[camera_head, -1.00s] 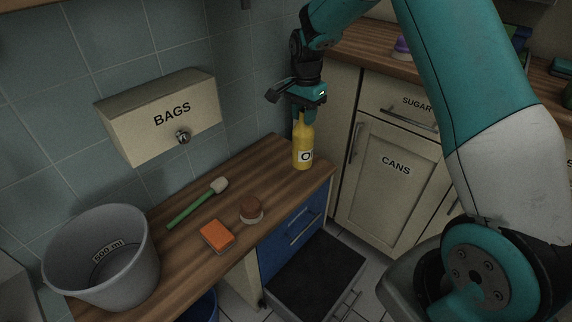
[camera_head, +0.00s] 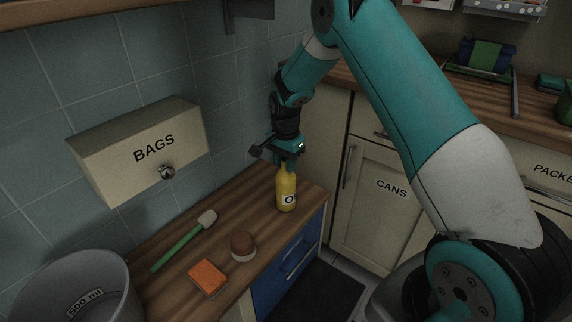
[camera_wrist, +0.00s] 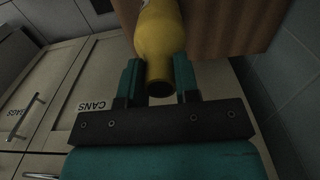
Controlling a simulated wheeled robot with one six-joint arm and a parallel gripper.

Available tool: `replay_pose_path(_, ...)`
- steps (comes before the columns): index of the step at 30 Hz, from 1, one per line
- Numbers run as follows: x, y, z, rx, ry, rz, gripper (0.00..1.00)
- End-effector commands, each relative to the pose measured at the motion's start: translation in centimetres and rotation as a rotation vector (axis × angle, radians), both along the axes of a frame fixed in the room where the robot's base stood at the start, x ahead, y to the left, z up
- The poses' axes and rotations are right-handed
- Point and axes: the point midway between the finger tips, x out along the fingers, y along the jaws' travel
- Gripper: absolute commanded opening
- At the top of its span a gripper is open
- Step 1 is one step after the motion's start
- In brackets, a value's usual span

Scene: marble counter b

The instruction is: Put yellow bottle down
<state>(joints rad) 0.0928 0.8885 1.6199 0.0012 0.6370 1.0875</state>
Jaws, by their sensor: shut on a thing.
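The yellow bottle (camera_head: 286,190) with a white label stands upright at the right end of the wooden counter (camera_head: 235,215). Its base appears to be at the counter surface; I cannot tell for certain whether it touches. My gripper (camera_head: 287,163) is above it, shut on the bottle's neck, and the fingers hide part of the neck. In the wrist view the bottle (camera_wrist: 158,40) shows between the two fingers of my gripper (camera_wrist: 159,88), with the wooden surface beyond it.
On the counter are a round brown-topped brush (camera_head: 243,245), an orange sponge (camera_head: 207,278) and a green-handled brush (camera_head: 183,242). A grey bucket (camera_head: 75,290) stands at the left. A BAGS box (camera_head: 140,150) hangs on the tiled wall. Counter around the bottle is clear.

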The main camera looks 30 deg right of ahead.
Motion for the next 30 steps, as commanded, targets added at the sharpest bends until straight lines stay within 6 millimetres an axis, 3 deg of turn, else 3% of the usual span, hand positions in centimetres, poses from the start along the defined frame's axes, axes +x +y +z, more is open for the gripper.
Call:
replay_pose_path(9,0.0,-0.1,-0.4,0.000,-0.002,-0.001,0.00)
replay_pose_path(10,0.0,-0.1,-0.4,0.000,-0.002,-0.001,0.34)
replay_pose_path(13,0.0,-0.1,-0.4,0.000,-0.002,-0.001,0.57)
replay_pose_path(23,0.1,-0.1,0.0,0.000,-0.003,-0.001,0.57)
replay_pose_path(26,0.1,-0.1,1.2,0.000,-0.004,-0.001,0.57)
replay_pose_path(30,0.1,-0.1,4.1,0.000,-0.008,-0.001,0.57)
